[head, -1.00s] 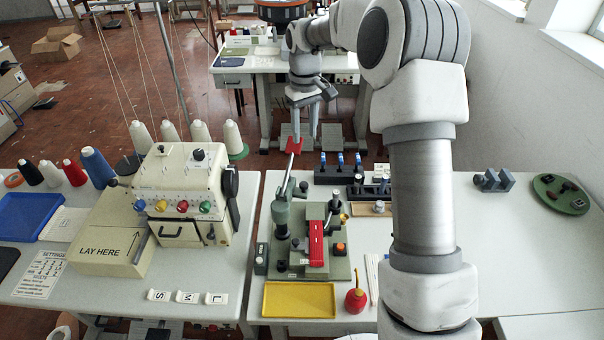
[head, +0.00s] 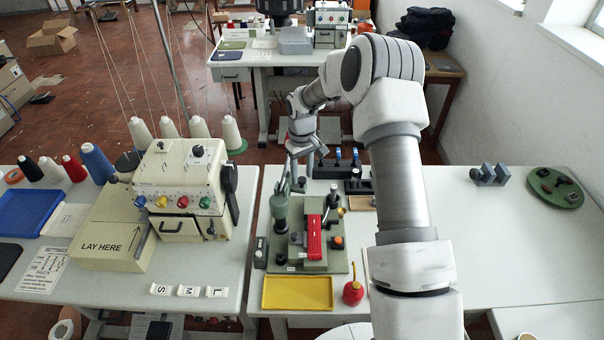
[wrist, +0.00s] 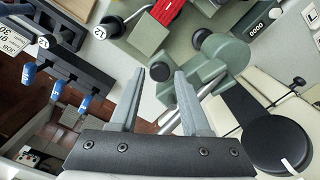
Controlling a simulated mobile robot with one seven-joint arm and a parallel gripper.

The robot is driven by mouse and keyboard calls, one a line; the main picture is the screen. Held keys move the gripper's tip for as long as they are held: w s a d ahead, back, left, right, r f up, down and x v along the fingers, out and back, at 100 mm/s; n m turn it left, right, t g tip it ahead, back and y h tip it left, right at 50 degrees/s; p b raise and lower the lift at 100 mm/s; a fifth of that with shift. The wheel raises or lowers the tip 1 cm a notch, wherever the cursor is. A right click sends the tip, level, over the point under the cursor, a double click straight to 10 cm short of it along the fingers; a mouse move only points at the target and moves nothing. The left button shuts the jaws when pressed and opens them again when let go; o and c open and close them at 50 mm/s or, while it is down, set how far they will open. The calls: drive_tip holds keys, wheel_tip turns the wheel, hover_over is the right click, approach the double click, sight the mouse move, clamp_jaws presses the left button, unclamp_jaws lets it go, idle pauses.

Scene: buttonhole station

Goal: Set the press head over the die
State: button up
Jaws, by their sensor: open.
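The press stands on a grey-green base plate (head: 345,263). Its green head and column (head: 280,208) are at the plate's left, beside a red-topped grey body (head: 314,238). In the wrist view the green head (wrist: 205,68) lies just beyond the fingertips, with a silver lever (wrist: 207,92) running from it behind the right finger. My gripper (head: 292,172) is open, low behind the press at its lever end; it also shows in the wrist view (wrist: 160,75) with nothing clasped between its fingers. The die cannot be made out for sure, nor the head's alignment over it.
A dark rack with blue-handled tools (head: 338,163) stands behind the press. A yellow tray (head: 297,293) and a red oil can (head: 353,292) are in front. A cream sewing machine (head: 180,190) is left. The table at right is mostly clear around a green disc (head: 556,188).

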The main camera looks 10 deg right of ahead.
drive_tip(key=shift+f, duration=0.65)
clamp_jaws()
idle(1.0)
